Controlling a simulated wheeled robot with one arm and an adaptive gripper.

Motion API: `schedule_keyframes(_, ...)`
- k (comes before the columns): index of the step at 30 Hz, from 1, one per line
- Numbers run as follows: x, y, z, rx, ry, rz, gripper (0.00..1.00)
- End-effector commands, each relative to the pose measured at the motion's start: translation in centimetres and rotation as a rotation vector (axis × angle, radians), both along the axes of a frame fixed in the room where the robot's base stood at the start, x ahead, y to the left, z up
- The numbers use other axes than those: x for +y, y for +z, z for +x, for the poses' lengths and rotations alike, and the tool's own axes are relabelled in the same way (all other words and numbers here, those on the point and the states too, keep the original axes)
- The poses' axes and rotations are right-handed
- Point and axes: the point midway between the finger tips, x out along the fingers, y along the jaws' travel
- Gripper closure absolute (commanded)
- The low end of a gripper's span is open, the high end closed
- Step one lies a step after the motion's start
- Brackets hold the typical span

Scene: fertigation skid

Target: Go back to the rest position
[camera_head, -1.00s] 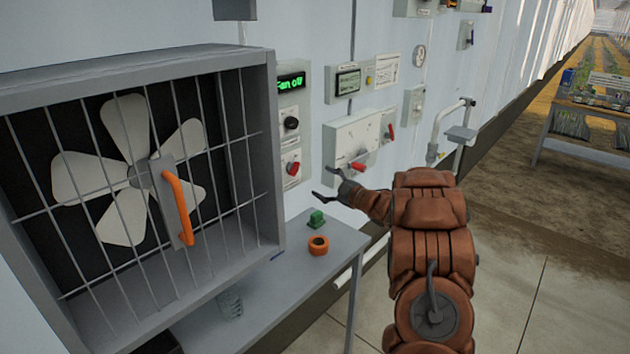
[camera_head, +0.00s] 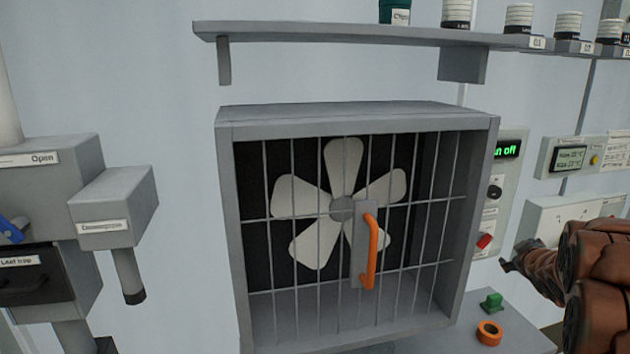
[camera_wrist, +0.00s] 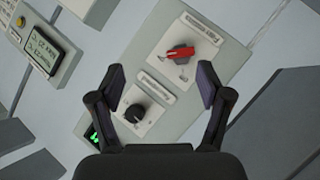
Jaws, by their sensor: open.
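My gripper (camera_wrist: 160,95) is open and empty in the wrist view, its two dark fingers spread apart. Behind them is a grey-green control panel (camera_wrist: 205,75) with a red switch (camera_wrist: 180,53) and a black knob (camera_wrist: 136,113); I cannot tell the gap to it. In the head view my gripper (camera_head: 515,256) shows small at the right, beside the panel's red switch (camera_head: 484,241), with my brown arm reaching in from the right edge. The panel's green display, partly cropped by the view of its frame, reads off.
A caged fan (camera_head: 343,208) with an orange handle (camera_head: 372,250) fills the middle. A shelf (camera_head: 330,35) with several containers is above. A green piece (camera_head: 491,303) and an orange ring (camera_head: 489,333) sit on the table at lower right. A grey unit (camera_head: 50,180) stands left.

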Motion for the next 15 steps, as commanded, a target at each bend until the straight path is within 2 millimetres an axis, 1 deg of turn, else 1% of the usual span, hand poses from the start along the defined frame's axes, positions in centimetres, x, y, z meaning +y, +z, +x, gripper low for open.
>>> schedule_keyframes(1, 1.1, 0.4, -0.9, 0.027, -0.034, 0.016, 0.22)
schedule_keyframes(2, 1.5, 0.4, -1.6, 0.047, -0.058, 0.028, 0.22)
schedule_keyframes(8, 5.3, 0.0, -6.8, 0.184, -0.202, 0.122, 0.22)
schedule_keyframes(11, 7.8, -0.6, -10.0, 0.26, -0.261, 0.177, 0.22)
schedule_keyframes(12, 8.8, -1.0, -11.4, 0.294, -0.285, 0.202, 0.22)
schedule_keyframes(14, 10.5, -1.3, -13.5, 0.341, -0.314, 0.236, 0.22)
schedule_keyframes(15, 11.7, -1.7, -14.9, 0.374, -0.332, 0.262, 0.22)
